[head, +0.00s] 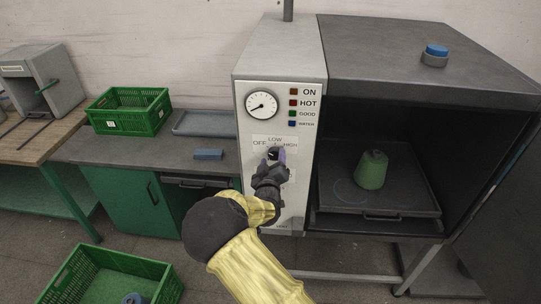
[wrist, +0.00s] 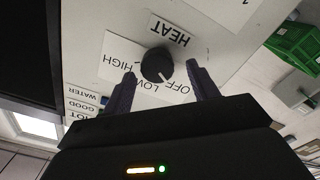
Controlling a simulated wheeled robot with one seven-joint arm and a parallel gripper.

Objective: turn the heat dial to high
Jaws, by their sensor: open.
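The black heat dial (wrist: 157,65) sits on a white panel, under a label reading OFF, LOW and HIGH. In the wrist view the panel is upside down; the dial's white mark points to the lower right, toward the OFF and LOW side, away from HIGH. My gripper (wrist: 161,76) is open, with one finger on each side of the dial and a visible gap to it.
A gauge (head: 262,106) and indicator lamps are above the dial. To the right, an open chamber (head: 334,158) holds a green cone (head: 371,170) on a tray. A blue button (head: 436,50) is on top. Green crates (head: 128,124) and a bench are left.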

